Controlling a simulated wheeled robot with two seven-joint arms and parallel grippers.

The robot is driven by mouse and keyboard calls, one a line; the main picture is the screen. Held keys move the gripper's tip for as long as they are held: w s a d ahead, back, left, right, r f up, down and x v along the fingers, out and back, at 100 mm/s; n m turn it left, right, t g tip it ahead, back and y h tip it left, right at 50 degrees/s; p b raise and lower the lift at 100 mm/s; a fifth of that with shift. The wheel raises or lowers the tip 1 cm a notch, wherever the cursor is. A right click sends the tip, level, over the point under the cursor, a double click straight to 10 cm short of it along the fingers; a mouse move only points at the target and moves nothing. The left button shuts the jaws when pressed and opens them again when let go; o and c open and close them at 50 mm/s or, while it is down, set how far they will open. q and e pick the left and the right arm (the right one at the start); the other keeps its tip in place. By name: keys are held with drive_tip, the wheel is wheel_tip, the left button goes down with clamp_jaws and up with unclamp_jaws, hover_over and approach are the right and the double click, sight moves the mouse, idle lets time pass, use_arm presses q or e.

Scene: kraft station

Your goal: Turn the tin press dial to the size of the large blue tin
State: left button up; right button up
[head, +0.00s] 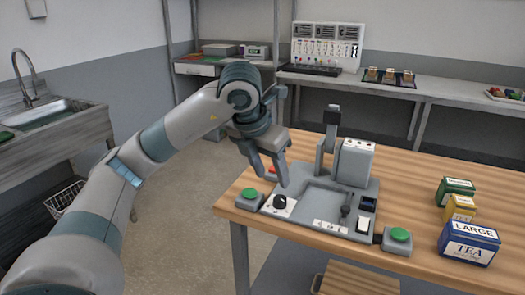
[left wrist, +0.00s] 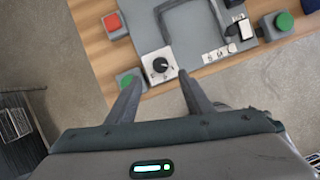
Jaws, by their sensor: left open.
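The tin press (head: 318,222) stands on the wooden table, with a black dial (head: 280,202) on a white plate at its front left corner. The dial shows in the left wrist view (left wrist: 160,65) too, just beyond my fingertips; its plate's marks are too small to read. My left gripper (head: 274,180) is open and empty, above and close to the dial, with its fingers apart on either side of it in the left wrist view (left wrist: 160,77). The large blue tin (head: 468,243), labelled LARGE TEA, stands at the right of the table. My right gripper is in neither view.
Green buttons (head: 249,193) (head: 398,235) sit at the press's left and right front corners. A red button (left wrist: 113,22) is behind the dial. A yellow tin (head: 459,208) and a green tin (head: 456,188) stand behind the blue one. The table's right back is clear.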

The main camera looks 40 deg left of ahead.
use_arm(q)
drive_tip(key=v, duration=0.7)
drive_tip(key=shift+s+r+p, duration=0.2)
drive_tip(key=shift+r+p, duration=0.15)
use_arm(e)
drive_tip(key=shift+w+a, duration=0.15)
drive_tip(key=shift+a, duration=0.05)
